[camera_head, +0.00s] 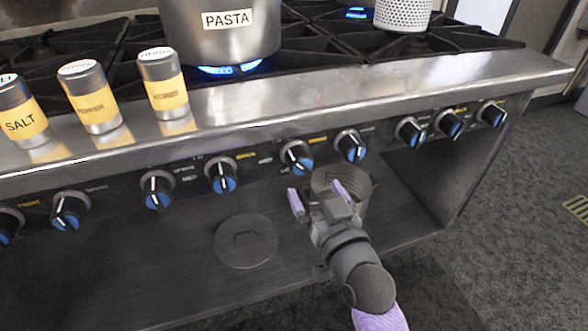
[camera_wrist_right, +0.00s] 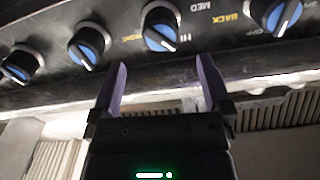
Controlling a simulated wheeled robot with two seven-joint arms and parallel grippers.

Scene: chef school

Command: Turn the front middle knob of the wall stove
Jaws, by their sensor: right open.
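The stove's front panel carries a row of black knobs with blue faces and white pointer marks. The knob nearest my right gripper (camera_head: 316,192) is the middle one (camera_head: 296,157), just above its left finger; another knob (camera_head: 350,146) sits to its right. The gripper is open and empty, below and in front of the panel, apart from the knobs. In the right wrist view the open purple fingers (camera_wrist_right: 160,62) point at the panel, with one knob (camera_wrist_right: 160,28) ahead between them. Small labels make front and back knobs hard to tell apart. My left gripper is not in view.
A pasta pot (camera_head: 222,32) stands over a lit blue flame. Salt (camera_head: 22,115), pepper (camera_head: 90,97) and a third shaker (camera_head: 163,82) stand on the front ledge. A round lid (camera_head: 246,240) and a metal container (camera_head: 355,196) are on the lower shelf. Open floor is at right.

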